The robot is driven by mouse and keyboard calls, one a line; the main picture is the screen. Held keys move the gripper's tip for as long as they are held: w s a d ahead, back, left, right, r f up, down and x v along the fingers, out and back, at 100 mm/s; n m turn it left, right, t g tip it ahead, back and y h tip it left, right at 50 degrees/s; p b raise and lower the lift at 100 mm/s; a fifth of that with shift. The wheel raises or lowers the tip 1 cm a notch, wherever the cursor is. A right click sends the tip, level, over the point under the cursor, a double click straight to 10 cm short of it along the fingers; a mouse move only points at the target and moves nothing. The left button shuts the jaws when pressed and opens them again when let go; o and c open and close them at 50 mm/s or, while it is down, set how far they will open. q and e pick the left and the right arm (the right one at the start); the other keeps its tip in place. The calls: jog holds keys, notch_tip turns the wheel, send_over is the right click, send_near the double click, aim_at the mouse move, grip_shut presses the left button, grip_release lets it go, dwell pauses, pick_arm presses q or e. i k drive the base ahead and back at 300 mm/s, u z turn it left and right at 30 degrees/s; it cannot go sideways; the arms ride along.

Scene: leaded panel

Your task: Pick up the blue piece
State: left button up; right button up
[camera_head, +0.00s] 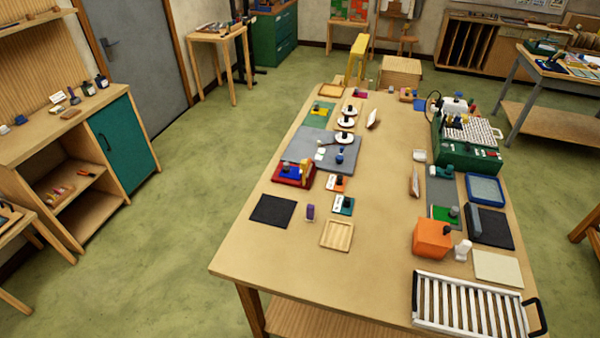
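Several small blue things show on the long wooden table (375,255), and I cannot tell which one is the blue piece. One small blue thing (340,157) sits on the grey mat (310,145). Another blue block (291,168) with a dark top sits in the red tray (280,178), beside a yellow part. A small blue item (415,95) stands toward the far end. Neither my left nor my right gripper is in the head view.
A slatted white rack (470,308), an orange box (432,238), a blue-rimmed tray (485,188) and a green machine (465,150) crowd the table's right side. The table's near left and middle are mostly clear. Green floor lies open around it.

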aim_at(290, 171)
jog(key=u, duration=2.2)
jog(key=i, duration=3.15)
jog(key=z, duration=2.85)
jog(key=i, duration=1.75)
